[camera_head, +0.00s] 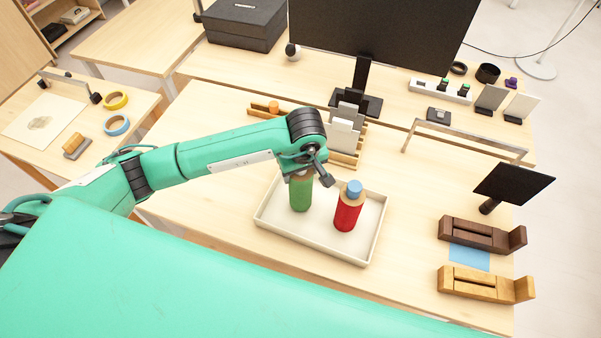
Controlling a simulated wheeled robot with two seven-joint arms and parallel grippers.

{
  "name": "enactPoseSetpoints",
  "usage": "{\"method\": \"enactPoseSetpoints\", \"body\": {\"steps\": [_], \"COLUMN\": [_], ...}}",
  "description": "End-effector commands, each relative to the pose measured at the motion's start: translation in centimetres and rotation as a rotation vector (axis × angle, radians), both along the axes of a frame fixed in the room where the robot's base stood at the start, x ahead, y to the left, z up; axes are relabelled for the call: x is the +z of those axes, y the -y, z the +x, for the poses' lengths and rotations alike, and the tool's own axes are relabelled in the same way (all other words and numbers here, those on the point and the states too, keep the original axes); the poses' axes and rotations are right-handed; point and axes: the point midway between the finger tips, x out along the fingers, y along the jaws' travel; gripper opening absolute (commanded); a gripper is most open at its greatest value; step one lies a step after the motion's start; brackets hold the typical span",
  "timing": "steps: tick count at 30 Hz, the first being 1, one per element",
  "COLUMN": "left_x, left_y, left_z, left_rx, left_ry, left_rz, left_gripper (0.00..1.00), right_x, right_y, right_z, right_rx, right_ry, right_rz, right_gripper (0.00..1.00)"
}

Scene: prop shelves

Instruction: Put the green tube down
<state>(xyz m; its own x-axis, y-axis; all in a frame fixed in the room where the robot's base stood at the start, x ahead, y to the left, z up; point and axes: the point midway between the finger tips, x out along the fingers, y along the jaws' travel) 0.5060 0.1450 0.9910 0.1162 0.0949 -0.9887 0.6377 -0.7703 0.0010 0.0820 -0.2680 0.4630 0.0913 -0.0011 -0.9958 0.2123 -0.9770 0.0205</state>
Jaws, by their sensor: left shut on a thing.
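The green tube (300,194) stands upright at the left side of the white tray (266,222). My left gripper (302,174) is over its top and shut on it; the wrist hides the tube's upper end. I cannot tell whether the tube's base touches the tray floor. A red tube (347,213) with a tan shoulder and a blue cap stands upright to its right in the same tray. My right gripper does not show.
A wooden rack with grey and white cards (345,131) stands just behind the tray. A monitor (378,38) is at the back. Dark and light wooden holders (484,284) and a small black screen (513,184) are at the right. The table left of the tray is clear.

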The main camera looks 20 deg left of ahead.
Motion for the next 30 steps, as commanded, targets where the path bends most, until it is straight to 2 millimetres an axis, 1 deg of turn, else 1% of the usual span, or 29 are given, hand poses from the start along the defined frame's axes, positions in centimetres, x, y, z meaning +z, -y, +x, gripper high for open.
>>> {"method": "enactPoseSetpoints", "body": {"steps": [1, 4, 10, 15, 16, 19, 27, 30], "left_x": [-0.6, -1.8, -2.1, -2.5, -2.5, -2.4, -2.4, -2.1], "left_y": [0.0, 0.0, 0.0, 0.0, 0.0, 0.0, 0.0, 0.0], "left_z": [-0.1, -0.1, 0.0, 0.0, 0.0, 0.0, 0.0, 0.0], "left_rx": [0.002, 0.001, 0.000, 0.000, 0.000, 0.000, 0.000, 0.000], "left_ry": [-0.004, -0.003, 0.001, 0.001, 0.000, -0.001, -0.001, 0.000], "left_rz": [0.000, 0.000, 0.000, 0.000, 0.000, 0.001, 0.001, 0.000], "left_gripper": [0.12, 0.12, 0.12, 0.12, 0.61, 0.81, 0.81, 0.81], "right_x": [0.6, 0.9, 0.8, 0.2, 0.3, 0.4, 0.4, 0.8], "right_y": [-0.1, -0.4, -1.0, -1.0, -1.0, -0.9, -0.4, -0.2], "right_z": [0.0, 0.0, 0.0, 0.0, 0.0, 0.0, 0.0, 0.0], "right_rx": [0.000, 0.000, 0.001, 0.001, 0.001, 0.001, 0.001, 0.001], "right_ry": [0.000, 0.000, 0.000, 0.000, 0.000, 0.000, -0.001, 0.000], "right_rz": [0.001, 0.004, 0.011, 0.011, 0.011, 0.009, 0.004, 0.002], "right_gripper": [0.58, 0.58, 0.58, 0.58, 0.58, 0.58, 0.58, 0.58]}}
